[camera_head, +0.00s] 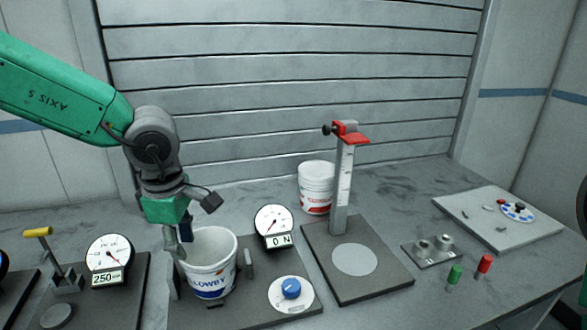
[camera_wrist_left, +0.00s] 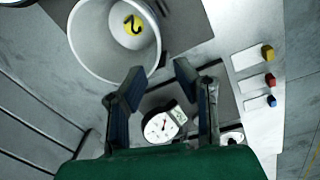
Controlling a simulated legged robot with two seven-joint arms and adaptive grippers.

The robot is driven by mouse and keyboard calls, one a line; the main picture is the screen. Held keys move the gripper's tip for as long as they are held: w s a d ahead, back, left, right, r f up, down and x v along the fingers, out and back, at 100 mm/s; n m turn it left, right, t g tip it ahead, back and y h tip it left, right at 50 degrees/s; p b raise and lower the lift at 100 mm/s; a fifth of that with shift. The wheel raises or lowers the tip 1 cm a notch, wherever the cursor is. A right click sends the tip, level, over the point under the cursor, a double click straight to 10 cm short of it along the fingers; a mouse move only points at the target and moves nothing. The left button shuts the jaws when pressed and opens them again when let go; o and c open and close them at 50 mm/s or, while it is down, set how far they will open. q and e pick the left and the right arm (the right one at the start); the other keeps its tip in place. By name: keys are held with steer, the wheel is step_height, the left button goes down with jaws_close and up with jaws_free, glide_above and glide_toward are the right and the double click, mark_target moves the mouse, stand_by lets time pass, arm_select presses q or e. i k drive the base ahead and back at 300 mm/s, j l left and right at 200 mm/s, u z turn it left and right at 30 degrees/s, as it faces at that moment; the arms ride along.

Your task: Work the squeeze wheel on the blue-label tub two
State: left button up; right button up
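The white tub with the blue label (camera_head: 212,278) stands upright on a dark plate (camera_head: 240,315), between grey upright pads. In the left wrist view the tub (camera_wrist_left: 88,50) shows a yellow disc marked 2 on its inside bottom. The blue wheel (camera_head: 291,288) sits on a white dial at the plate's right front. A round gauge (camera_head: 273,220) behind reads 0 N; a gauge also shows in the left wrist view (camera_wrist_left: 163,126). My left gripper (camera_head: 178,246) is open and empty, pointing down by the tub's back left rim; contact is unclear.
A gauge reading 250 (camera_head: 109,254) and a yellow-handled lever (camera_head: 38,233) stand at left. A red-topped height post (camera_head: 345,185) and a red-label tub (camera_head: 317,190) stand right of centre.

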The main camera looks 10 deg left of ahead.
mark_target(291, 287)
steer(key=k, duration=1)
